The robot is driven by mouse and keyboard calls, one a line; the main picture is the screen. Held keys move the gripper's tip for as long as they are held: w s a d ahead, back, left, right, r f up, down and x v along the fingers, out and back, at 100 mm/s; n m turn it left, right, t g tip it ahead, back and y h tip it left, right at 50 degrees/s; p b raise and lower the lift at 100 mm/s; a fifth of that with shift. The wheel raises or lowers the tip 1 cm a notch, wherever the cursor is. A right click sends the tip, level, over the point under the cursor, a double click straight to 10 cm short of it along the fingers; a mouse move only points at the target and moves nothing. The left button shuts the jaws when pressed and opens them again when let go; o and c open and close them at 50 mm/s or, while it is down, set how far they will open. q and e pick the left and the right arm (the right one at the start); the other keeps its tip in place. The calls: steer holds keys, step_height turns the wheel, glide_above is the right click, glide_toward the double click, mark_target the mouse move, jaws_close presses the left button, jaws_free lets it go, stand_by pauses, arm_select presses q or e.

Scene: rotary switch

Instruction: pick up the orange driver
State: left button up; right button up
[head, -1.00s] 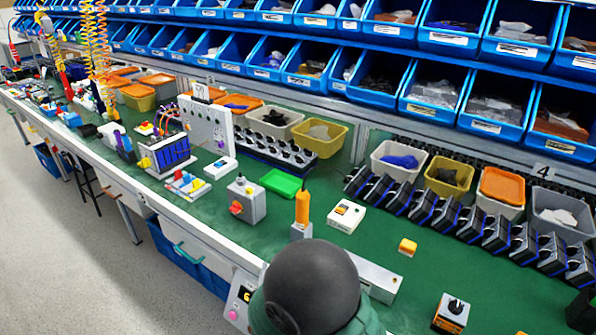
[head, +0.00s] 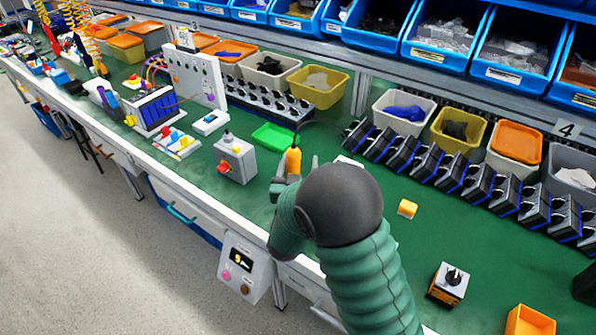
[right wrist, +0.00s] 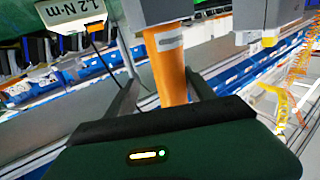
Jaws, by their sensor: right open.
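The orange driver (head: 293,161) stands upright at the middle of the green bench, with a dark cable at its top. My right gripper (head: 295,176) is at the driver, with one finger on each side of it; its arm hides the driver's lower part in the head view. In the right wrist view the orange driver body (right wrist: 173,76) runs between the two dark fingers of the right gripper (right wrist: 162,82). The fingers are apart, with visible gaps beside the driver. My left gripper is not in view.
A grey switch box (head: 236,158) with a red knob stands left of the driver, and a green tray (head: 273,137) lies behind it. A white box (head: 348,161) is just right, partly hidden by my arm. A yellow block (head: 407,209) and bare green bench lie further right.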

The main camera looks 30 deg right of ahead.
mark_target(289, 159)
steer(key=shift+w+d, duration=0.2)
steer(key=shift+w, duration=1)
steer(key=shift+w+a+r, duration=0.2)
steer(key=shift+a, duration=0.6)
steer(key=shift+s+a+r, duration=0.1)
steer(key=shift+c, duration=0.2)
steer(key=shift+d, duration=0.3)
steer(key=shift+c, duration=1.3)
steer(key=shift+d+f, duration=0.35)
steer(key=shift+d, duration=0.3)
steer(key=c, duration=0.5)
steer(key=shift+c, duration=2.3)
steer(key=shift+a, duration=0.45)
jaws_close()
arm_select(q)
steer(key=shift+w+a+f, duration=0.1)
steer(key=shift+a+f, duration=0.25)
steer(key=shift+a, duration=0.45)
arm_select(e)
steer(key=shift+d+r, duration=0.1)
